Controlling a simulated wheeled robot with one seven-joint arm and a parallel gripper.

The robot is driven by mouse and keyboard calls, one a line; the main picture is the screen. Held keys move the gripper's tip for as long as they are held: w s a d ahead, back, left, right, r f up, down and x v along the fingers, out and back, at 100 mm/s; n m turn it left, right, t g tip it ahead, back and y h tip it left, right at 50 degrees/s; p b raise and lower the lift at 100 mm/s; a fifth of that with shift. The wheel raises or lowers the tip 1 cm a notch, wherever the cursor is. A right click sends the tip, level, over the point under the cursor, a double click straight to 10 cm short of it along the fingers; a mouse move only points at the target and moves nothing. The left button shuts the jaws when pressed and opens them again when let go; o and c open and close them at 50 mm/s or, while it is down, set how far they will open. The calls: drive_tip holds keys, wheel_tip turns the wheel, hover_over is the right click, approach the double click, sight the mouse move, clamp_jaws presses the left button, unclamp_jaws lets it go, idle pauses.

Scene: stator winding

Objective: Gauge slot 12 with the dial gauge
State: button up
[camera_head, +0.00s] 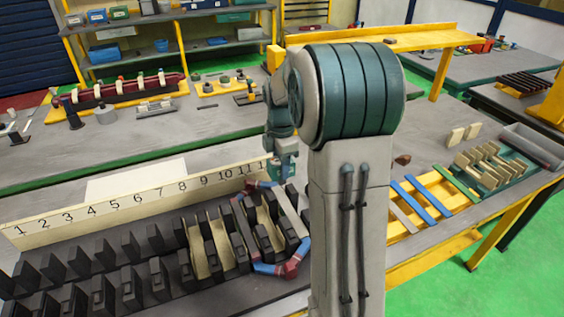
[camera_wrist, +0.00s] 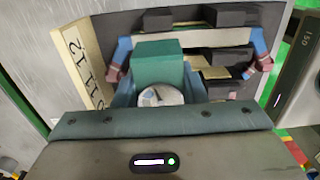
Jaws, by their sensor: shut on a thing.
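My gripper (camera_head: 284,168) is over the right end of the black slotted stator (camera_head: 75,262), partly hidden by my arm in the head view. In the wrist view my gripper (camera_wrist: 160,84) is shut on the dial gauge (camera_wrist: 158,48), a teal block with a round white dial. The cream number strip (camera_head: 130,203) runs behind the slots; 12 is hidden in the head view. The wrist view shows 11 and 12 on the strip (camera_wrist: 83,62), to the left of the gauge. The gauge's lower end is hidden, so I cannot tell whether it touches a slot.
A coil with blue and red ends (camera_head: 266,268) sits around the right-hand slots. Cream liners (camera_head: 218,245) stand in several slots. On the right are coloured strips (camera_head: 428,199) on a yellow frame and a green rack (camera_head: 497,168) of cream pieces. A grey bin (camera_head: 533,146) lies beyond.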

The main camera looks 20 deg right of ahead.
sight(281, 182)
drive_tip(key=shift+f+b, duration=2.15)
drive_tip(key=shift+f, duration=1.35)
drive_tip(key=o, duration=1.1)
drive_tip(key=shift+c, duration=0.2)
drive_tip(key=shift+r, duration=0.1)
wheel_tip(281, 182, up, 14)
drive_tip(key=shift+f, duration=0.15)
